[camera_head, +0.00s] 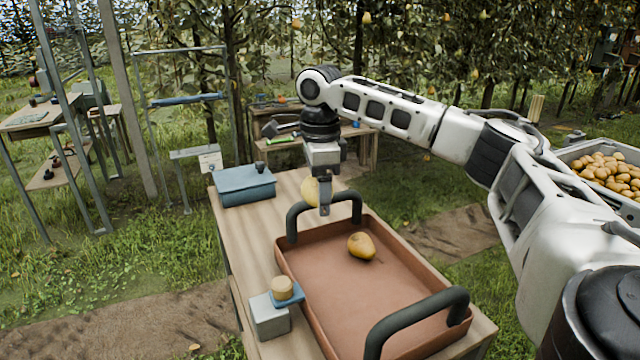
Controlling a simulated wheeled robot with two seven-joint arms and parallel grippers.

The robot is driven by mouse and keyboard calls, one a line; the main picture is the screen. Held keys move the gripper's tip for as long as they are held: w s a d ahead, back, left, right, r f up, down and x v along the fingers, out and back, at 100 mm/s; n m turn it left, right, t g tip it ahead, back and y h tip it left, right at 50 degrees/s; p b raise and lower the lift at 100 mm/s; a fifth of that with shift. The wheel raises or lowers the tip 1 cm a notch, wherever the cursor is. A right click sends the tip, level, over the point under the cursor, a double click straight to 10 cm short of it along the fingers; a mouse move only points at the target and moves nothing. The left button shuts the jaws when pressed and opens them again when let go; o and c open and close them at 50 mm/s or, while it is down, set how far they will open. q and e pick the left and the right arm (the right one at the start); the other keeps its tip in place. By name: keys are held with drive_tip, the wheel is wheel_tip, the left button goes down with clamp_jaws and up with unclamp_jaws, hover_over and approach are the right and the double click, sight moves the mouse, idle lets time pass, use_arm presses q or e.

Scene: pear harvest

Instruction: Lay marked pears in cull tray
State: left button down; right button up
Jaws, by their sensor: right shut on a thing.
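The cull tray (335,290) is a reddish-brown tray with two dark arched handles on the wooden table. One yellow-brown pear (362,247) lies in its far half; I cannot make out a mark on it. My left gripper is not in view.
A blue box (244,185) stands at the table's far left corner. A grey block with a blue top and a tan round piece (282,288) stands left of the tray. A crate full of pears (611,172) is at the right. The tray's near part is clear.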

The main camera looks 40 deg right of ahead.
drive_tip(key=shift+f+b, duration=0.6)
drive_tip(key=shift+f, duration=5.35)
drive_tip(key=shift+f, duration=2.5)
drive_tip(key=o, duration=1.1)
drive_tip(key=shift+o, duration=0.2)
wheel_tip(320, 180, up, 16)
